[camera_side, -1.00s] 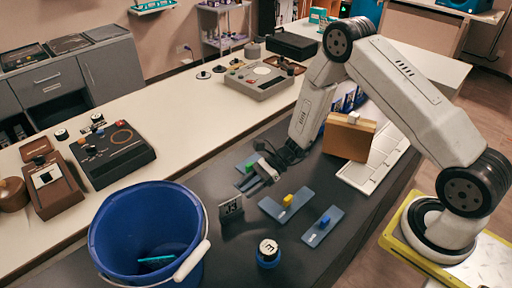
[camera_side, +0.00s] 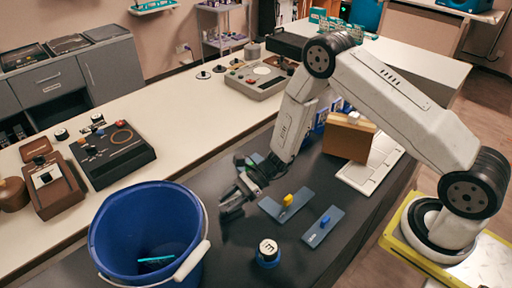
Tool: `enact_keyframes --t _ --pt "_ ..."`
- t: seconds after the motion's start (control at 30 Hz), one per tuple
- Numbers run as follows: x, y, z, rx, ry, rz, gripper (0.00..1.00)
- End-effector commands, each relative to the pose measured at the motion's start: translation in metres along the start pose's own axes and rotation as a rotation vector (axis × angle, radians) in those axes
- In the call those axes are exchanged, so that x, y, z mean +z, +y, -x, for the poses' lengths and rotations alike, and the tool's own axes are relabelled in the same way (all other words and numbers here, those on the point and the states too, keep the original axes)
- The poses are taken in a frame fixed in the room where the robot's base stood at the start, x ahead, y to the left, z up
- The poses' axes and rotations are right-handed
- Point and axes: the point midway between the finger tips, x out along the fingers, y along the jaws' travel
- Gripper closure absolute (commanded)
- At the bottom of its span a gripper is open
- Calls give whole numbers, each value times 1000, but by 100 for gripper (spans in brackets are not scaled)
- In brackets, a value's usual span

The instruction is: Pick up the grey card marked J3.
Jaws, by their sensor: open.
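The grey card marked J3 (camera_side: 231,211) stands on the dark table top, right of the blue bucket. My gripper's fingers cover much of it, and its marking cannot be read now. My gripper (camera_side: 236,197) is open and low at the card, with its fingers pointing down to the left. I cannot tell whether the fingers touch the card or whether it lies between them.
Blue-grey plates with a yellow knob (camera_side: 287,200) and a blue knob (camera_side: 325,221) lie to the right. A round piece marked with a letter (camera_side: 268,250) stands in front. The blue bucket (camera_side: 128,228) is at left, a brown block (camera_side: 347,139) behind right.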

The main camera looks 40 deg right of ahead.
Motion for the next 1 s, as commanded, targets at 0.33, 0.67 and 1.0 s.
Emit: enact_keyframes --t 0.33,0.67,1.0 --pt "0 0 0 0 0 0 53" --pt "0 0 0 0 0 -1 100" --pt "0 0 0 0 0 0 100"
